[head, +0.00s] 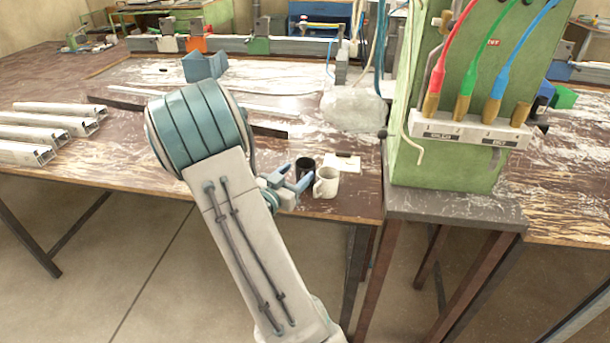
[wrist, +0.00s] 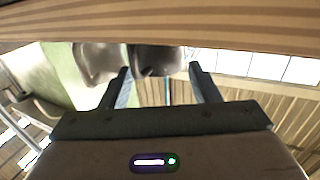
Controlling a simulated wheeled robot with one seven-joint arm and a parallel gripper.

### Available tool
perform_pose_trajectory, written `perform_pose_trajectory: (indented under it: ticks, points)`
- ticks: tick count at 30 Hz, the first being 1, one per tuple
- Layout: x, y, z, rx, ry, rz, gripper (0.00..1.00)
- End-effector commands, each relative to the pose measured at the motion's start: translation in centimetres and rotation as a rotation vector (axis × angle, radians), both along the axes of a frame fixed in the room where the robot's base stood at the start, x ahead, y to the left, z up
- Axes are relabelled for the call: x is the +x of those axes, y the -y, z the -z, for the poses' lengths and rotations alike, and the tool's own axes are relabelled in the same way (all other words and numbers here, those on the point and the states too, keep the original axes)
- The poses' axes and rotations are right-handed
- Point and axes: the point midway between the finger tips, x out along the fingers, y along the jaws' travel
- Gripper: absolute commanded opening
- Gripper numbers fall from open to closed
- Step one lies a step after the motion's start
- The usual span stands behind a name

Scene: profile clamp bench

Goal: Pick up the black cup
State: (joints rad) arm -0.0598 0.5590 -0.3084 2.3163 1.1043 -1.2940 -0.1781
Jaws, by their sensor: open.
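The black cup (head: 304,163) stands near the front edge of the brown workbench, just behind and left of a white mug (head: 326,184). My gripper (head: 302,182) is at the cup's near side, partly covering it in the head view. In the wrist view my gripper (wrist: 160,72) is open, with the dark cup (wrist: 156,58) in line with the gap between the fingertips. The white mug (wrist: 97,60) shows there just outside the left finger. I cannot tell whether a finger touches the cup.
A white card (head: 343,162) lies behind the mug. A green panel (head: 445,165) with coloured cables stands to the right. Metal profiles (head: 45,130) lie at the left of the bench. A blue block (head: 204,66) sits farther back. The bench's front edge is close to the cups.

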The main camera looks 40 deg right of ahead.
Motion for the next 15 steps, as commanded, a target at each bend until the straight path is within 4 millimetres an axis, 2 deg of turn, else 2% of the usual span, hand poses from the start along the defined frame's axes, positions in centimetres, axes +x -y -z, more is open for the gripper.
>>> perform_pose_trajectory:
  ticks: [3, 6, 14, 15]
  points:
    - [0.5, 1.8, 0.1, 0.000, -0.001, 0.003, 0.56]
    - [0.8, 2.7, 0.1, 0.000, -0.001, 0.001, 0.56]
    - [0.9, 2.9, 0.1, 0.000, -0.001, -0.001, 0.56]
    - [0.9, 2.9, 0.1, 0.000, -0.001, -0.001, 0.47]
